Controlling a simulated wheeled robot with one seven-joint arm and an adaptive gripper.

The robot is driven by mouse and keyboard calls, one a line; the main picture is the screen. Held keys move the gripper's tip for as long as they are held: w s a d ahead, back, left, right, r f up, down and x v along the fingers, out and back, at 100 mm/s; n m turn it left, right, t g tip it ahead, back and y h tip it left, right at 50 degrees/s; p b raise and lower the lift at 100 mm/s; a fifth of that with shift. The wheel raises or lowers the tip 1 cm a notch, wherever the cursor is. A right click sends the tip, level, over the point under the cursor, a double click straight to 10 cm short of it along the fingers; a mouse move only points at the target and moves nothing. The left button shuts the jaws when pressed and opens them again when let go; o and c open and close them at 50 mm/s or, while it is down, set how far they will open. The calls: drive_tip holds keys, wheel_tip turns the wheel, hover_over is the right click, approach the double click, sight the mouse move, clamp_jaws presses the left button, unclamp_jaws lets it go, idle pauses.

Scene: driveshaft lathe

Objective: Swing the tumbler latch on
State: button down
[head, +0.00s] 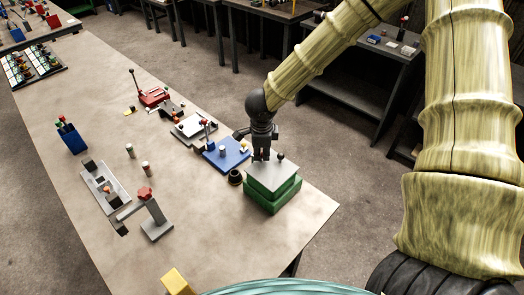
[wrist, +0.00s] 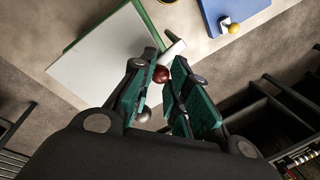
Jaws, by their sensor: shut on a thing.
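A green box (head: 265,198) with a flat grey top plate (head: 272,176) stands near the table's right edge. I take it to be the latch's base. My gripper (head: 262,156) points down at its back edge. In the wrist view the plate (wrist: 105,60) lies at upper left, and my gripper (wrist: 163,82) has its teal pads on either side of a dark red knob (wrist: 161,74), shut on it. A pale lever (wrist: 174,50) shows just beyond the knob. A grey ball (wrist: 143,115) sits near the left finger; in the head view a dark ball (head: 281,157) stands by the plate.
Farther left are a red-topped stand (head: 155,218), a grey tray (head: 100,187) and a blue holder (head: 72,138).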

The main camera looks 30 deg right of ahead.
drive_tip(key=c, duration=1.3)
unclamp_jaws()
drive_tip(key=shift+c, duration=0.2)
drive_tip(key=shift+s+r, duration=0.1)
drive_tip(key=shift+r, duration=0.6)
wheel_tip(320, 180, up, 10)
drive_tip(key=s+a, duration=0.1)
drive_tip(key=s, duration=0.1)
drive_tip(key=shift+r, duration=0.2)
